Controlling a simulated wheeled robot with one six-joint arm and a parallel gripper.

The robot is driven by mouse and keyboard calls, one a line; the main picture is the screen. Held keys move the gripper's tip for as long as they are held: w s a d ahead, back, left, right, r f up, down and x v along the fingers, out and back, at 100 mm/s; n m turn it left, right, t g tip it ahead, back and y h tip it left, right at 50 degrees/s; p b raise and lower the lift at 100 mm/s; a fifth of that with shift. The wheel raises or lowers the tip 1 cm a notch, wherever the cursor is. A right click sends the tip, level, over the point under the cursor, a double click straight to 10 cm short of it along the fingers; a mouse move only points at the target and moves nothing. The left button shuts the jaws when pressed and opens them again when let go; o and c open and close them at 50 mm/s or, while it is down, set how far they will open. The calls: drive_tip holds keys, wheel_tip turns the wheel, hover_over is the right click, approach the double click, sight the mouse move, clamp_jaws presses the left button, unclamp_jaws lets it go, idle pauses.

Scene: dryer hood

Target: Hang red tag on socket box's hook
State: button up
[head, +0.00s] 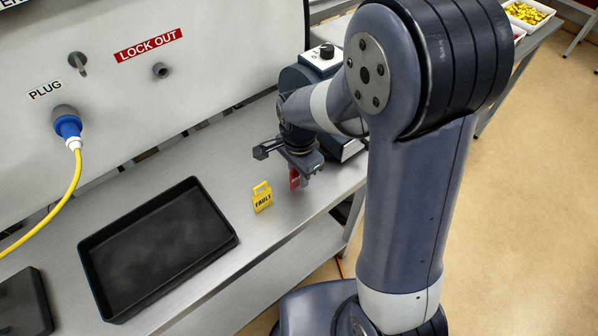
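The red tag (294,178) shows as a small red patch at my gripper, near the right part of the steel bench. My gripper (303,178) points down over the bench and covers part of the tag. I cannot tell whether its fingers are closed on the tag or around it, or whether the tag touches the bench. No box is labelled as the socket box. A grey hook-like fitting (78,63) sticks out of the panel above the PLUG label. A blue plug (67,125) with a yellow cable sits in the panel below that label.
A yellow FAULT tag (262,199) stands on the bench just left of my gripper. A black tray (112,297) lies left of it. A round fitting (160,71) is under the LOCK OUT sign (148,45). A box with a black knob (322,58) stands behind my arm.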

idle(0.4)
wheel_tip(320, 180, up, 11)
drive_tip(key=shift+w+b, duration=0.15)
drive_tip(key=shift+b, duration=0.35)
drive_tip(key=shift+f, duration=0.1)
drive_tip(key=f+p, duration=0.1)
drive_tip(key=f, duration=0.9)
drive_tip(key=shift+s+f, duration=0.1)
drive_tip(key=shift+s, duration=0.1)
drive_tip(key=shift+f, duration=0.3)
drive_tip(key=shift+r, duration=0.25)
drive_tip(key=shift+f, duration=0.15)
